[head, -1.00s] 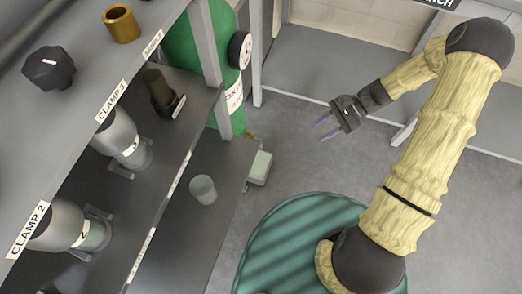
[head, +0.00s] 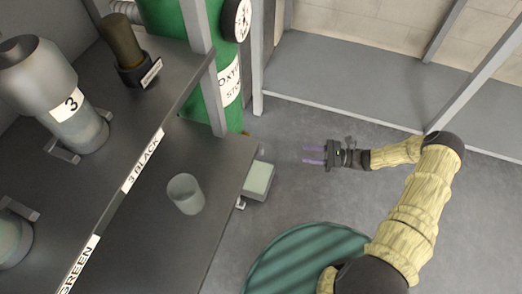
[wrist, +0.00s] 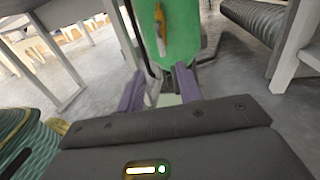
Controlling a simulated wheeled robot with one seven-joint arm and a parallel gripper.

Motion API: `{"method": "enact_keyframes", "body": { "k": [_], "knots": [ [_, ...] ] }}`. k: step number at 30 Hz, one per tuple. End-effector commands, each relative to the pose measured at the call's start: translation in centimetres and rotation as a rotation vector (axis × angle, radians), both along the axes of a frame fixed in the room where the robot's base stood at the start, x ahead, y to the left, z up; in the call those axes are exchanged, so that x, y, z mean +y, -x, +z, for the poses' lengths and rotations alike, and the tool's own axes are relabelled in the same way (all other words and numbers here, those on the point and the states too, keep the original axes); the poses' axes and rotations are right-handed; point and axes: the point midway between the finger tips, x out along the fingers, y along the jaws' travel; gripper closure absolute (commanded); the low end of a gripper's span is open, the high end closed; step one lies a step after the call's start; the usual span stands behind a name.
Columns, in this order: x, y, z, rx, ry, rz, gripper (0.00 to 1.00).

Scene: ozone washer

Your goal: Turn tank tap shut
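A green oxygen tank (head: 188,25) stands beside the shelf unit in the head view, with a round gauge (head: 236,20) near its top. In the wrist view the green tank (wrist: 180,45) is ahead, carrying an orange-yellow lever-like part (wrist: 160,28) that may be the tap. In the head view only a small yellowish bit shows low by the tank, so I cannot tell the tap's setting. My gripper (head: 314,155) is open and empty, to the right of the tank and apart from it. Its two purple fingers (wrist: 159,90) are spread apart in the wrist view.
A pale green-topped box (head: 258,180) juts out beside the shelf edge below the tank. A clear cup (head: 186,194) stands on the lower shelf. Bottle 3 (head: 58,95) sits in a clamp. Grey floor (head: 300,200) is open around my gripper.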

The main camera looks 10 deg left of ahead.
Motion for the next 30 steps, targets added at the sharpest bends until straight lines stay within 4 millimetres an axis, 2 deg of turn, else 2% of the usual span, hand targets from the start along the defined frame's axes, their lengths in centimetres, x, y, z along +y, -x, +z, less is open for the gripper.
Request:
{"method": "enact_keyframes", "body": {
  "k": [6, 11, 30],
  "knots": [
    [0.3, 0.1, 0.0, -0.001, 0.001, 0.003, 0.65],
    [1.6, 0.3, -0.1, -0.001, 0.000, 0.005, 0.65],
    [12.6, 1.6, -0.3, -0.001, 0.002, 0.008, 0.65]
  ]
}}
